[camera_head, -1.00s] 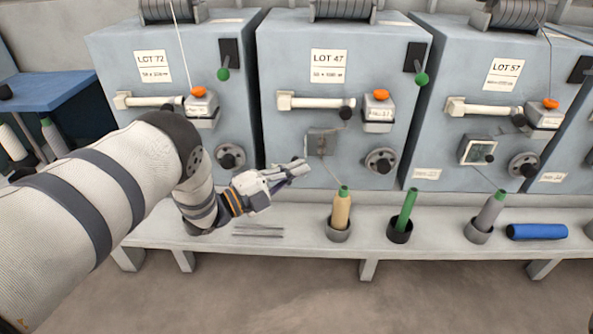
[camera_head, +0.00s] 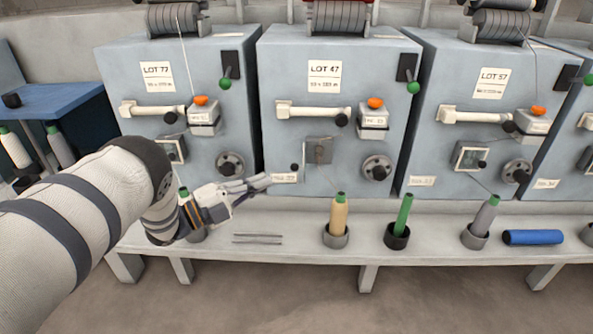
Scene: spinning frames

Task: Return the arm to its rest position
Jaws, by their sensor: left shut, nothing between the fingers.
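My left arm comes in from the left in the head view. Its gripper (camera_head: 256,183) is shut and empty, its fingers pointing right. It hangs in front of the gap between the LOT 77 machine (camera_head: 140,95) and the LOT 47 machine (camera_head: 290,140), above the shelf (camera_head: 300,246). My forearm and gripper hide part of the LOT 77 machine's lower front and most of a green-topped bobbin (camera_head: 183,192) in a holder. My right gripper does not show.
On the shelf, a tan bobbin (camera_head: 339,217), a green tube (camera_head: 403,215) and a grey bobbin (camera_head: 486,216) stand in round holders. A blue cylinder (camera_head: 533,237) lies at right. Thin rods (camera_head: 258,238) lie below my gripper. A blue table (camera_head: 55,101) stands at far left.

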